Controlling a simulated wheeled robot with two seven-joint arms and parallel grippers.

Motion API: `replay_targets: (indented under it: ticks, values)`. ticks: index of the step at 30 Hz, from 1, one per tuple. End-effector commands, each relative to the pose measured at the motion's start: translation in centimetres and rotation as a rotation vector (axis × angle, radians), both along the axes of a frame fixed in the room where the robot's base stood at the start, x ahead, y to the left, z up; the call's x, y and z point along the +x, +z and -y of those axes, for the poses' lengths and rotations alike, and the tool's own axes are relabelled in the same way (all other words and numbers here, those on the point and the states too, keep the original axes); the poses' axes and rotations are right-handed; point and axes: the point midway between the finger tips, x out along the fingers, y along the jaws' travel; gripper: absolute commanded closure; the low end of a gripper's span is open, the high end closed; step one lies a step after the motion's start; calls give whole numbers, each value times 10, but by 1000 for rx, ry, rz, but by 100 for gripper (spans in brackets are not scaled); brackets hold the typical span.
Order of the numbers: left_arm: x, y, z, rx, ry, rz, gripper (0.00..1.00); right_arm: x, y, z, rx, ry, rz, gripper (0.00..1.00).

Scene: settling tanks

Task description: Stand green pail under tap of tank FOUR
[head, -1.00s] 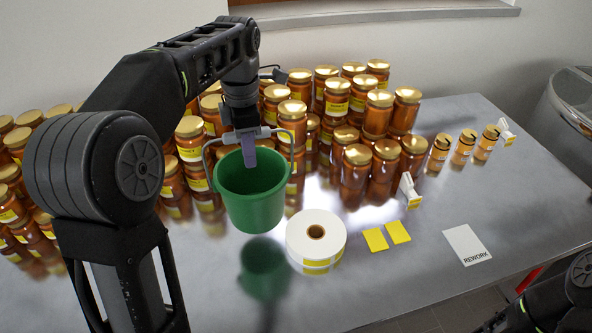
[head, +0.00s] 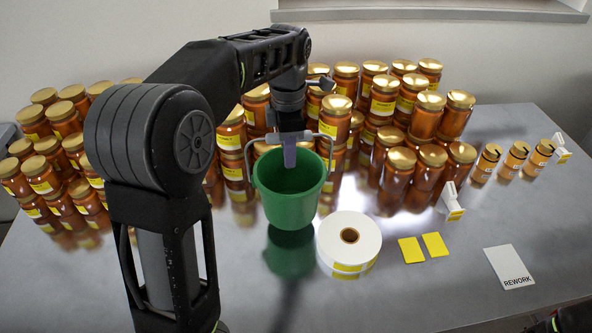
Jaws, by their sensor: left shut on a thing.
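The green pail (head: 290,203) hangs upright by its handle in the head view, a little above the metal table (head: 430,285). My left gripper (head: 290,152) is shut on the pail's handle, with its fingertips over the pail's mouth. The pail looks empty, though its bottom is partly hidden. A dark green reflection shows on the table below it. No tank and no tap show in this view. My right gripper is not in view.
Many honey jars (head: 397,168) stand stacked behind and left of the pail. A label roll (head: 348,243) stands close to its right. Yellow pads (head: 423,248), a REWORK card (head: 508,267) and small white holders (head: 451,202) lie further right.

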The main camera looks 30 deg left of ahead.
Motion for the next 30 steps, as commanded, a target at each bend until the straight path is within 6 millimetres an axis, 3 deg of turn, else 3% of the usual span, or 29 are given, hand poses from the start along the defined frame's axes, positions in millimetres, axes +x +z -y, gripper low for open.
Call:
replay_targets:
  ticks: [11, 21, 30]
  values:
    - [0, -7, 0, 1, 0, 1, 100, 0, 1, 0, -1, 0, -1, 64]
    - [0, -43, -1, 1, 0, 1, 100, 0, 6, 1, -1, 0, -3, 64]
    - [0, -45, -1, 0, 0, 1, 100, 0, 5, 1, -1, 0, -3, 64]
